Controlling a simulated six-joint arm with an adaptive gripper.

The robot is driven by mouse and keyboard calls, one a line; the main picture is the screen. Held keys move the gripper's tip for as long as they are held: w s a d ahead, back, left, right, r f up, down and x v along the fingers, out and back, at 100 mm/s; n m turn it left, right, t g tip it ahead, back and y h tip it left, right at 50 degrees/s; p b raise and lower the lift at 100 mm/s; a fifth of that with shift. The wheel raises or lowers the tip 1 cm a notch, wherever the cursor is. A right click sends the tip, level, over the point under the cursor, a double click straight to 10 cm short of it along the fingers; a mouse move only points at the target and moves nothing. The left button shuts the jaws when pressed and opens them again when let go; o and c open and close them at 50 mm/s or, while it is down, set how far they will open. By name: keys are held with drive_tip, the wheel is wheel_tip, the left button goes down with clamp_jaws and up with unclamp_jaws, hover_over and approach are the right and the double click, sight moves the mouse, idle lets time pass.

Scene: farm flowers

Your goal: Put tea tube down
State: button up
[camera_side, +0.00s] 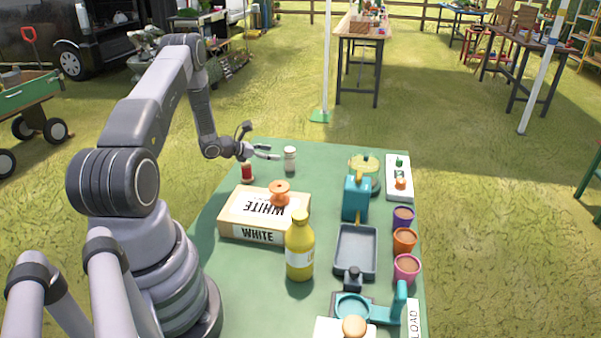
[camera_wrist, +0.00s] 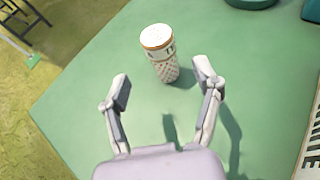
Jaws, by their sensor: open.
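The tea tube, a small white patterned cylinder with a brown band near its top, stands upright on the green table near its far edge in the side view (camera_side: 290,159). It also shows in the wrist view (camera_wrist: 163,58), just beyond my fingertips and roughly centred between them. My gripper (camera_side: 270,152) is open and empty, low over the table to the left of the tube. In the wrist view my gripper (camera_wrist: 162,85) has its two fingers spread, with bare table between them, and neither finger appears to touch the tube.
A red spool-like item (camera_side: 247,173) stands close below my gripper. A box marked WHITE (camera_side: 258,233) carries an orange item (camera_side: 280,190). A yellow bottle (camera_side: 300,250), a grey tray (camera_side: 356,262) and several cups (camera_side: 404,240) stand nearer the front. The table around the tube is clear.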

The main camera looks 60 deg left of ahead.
drive_tip(key=s+d+r+m+g+h, duration=0.2)
drive_tip(key=d+r+m+g+h, duration=0.15)
drive_tip(key=d+r+m, duration=0.75)
drive_tip(key=s+d+r+m+g+h, duration=0.3)
drive_tip(key=d+r+m, duration=0.4)
drive_tip(key=d+r, duration=0.85)
drive_tip(key=s+d+r+m+g+y, duration=0.3)
drive_tip(key=s+d+r+m+g, duration=0.15)
drive_tip(key=s+d+m, duration=0.5)
drive_tip(key=s+r+m+t+y, duration=0.1)
drive_tip(key=s+m+y, duration=0.1)
drive_tip(key=s+m, duration=0.2)
drive_tip(key=s+a+r+m+t+y, duration=0.1)
drive_tip(key=s+r+m+t+y, duration=0.1)
drive_tip(key=s, duration=0.5)
drive_tip(key=shift+s+a+r+m+y, duration=0.25)
drive_tip(key=shift+s+m+y, duration=0.15)
drive_tip(key=shift+m, duration=0.45)
